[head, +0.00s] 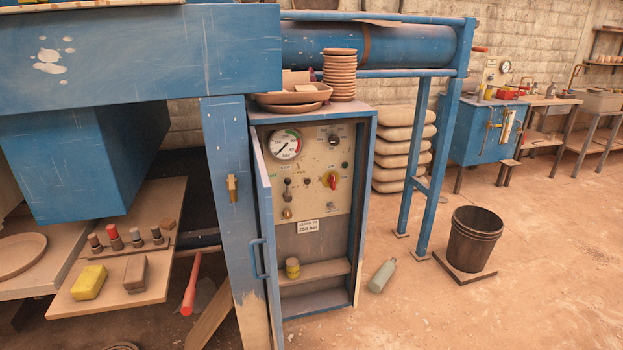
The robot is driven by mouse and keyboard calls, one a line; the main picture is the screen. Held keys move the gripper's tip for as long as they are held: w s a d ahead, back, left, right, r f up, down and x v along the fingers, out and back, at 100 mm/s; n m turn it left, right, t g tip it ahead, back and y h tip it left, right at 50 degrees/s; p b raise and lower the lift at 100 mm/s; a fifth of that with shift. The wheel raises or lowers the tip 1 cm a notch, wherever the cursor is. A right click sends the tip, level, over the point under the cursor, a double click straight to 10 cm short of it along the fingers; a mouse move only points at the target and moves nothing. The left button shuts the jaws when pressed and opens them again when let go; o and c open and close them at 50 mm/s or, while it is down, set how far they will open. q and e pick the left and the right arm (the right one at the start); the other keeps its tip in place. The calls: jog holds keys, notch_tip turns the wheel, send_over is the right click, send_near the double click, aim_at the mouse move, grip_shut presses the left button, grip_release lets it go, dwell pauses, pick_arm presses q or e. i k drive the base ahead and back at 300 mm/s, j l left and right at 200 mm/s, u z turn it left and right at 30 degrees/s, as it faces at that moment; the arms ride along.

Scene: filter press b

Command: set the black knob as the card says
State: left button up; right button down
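The black knob (333,141) sits at the upper right of a cream control panel (310,205) inside an open blue cabinet. Its pointer setting is too small to read. A white card (308,226) below the panel's lower edge reads "250 bar", with a smaller line above that I cannot read surely. A round pressure gauge (285,144) with a red and green arc is to the left of the knob. A red knob on a yellow plate (330,180) is below it. Neither of my grippers is in view.
The cabinet door (262,210) with its blue handle stands open on the left. Small levers (287,187) are on the panel. Stacked clay dishes (339,75) stand on the cabinet top.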

aim_at(334, 140)
jog(key=i+l+u, duration=0.6)
jog(key=i+l, duration=0.15)
